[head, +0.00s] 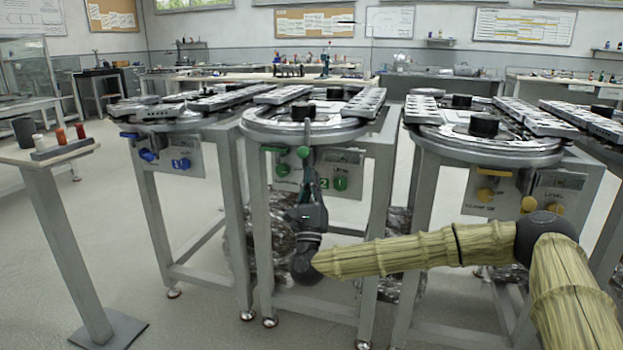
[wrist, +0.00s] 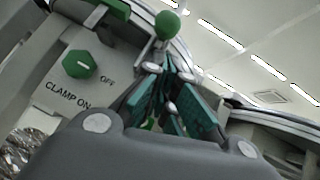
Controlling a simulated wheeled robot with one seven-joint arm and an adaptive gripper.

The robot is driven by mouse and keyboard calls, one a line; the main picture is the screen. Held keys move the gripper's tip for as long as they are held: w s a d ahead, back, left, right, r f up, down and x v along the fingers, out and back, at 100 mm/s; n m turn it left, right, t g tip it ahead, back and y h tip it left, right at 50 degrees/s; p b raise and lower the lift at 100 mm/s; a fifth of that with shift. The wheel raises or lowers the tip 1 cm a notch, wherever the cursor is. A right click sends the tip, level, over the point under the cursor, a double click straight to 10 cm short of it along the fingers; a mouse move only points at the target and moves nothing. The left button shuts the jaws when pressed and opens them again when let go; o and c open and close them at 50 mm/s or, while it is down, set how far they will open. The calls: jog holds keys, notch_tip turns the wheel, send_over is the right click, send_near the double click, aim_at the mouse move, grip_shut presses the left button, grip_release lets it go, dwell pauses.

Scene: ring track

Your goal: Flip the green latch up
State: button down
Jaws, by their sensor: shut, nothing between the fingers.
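The middle ring-track station carries several green controls on its front panel. A flat green bar (head: 272,149), which looks like the latch, sits at the panel's upper left; it also shows at the top of the wrist view (wrist: 112,8). A green ball knob (head: 303,152) is right of it, and in the wrist view the ball (wrist: 167,25) is just beyond my fingertips. A green dial (wrist: 80,64) sits between "OFF" and "CLAMP ON". My gripper (wrist: 165,72) is shut and empty, pointing up at the panel right of the bar. I cannot tell whether it touches the ball.
A blue-marked station (head: 180,164) stands to the left and a yellow-marked station (head: 485,195) to the right. A small side table (head: 45,150) is at far left. Crumpled wrapping lies beneath the stations.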

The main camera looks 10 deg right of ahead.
jog(key=f+p+v, duration=0.1)
jog(key=v, duration=1)
jog(key=shift+w+d+p, duration=0.25)
jog(key=shift+d+p, duration=0.05)
jog(key=shift+p, duration=0.05)
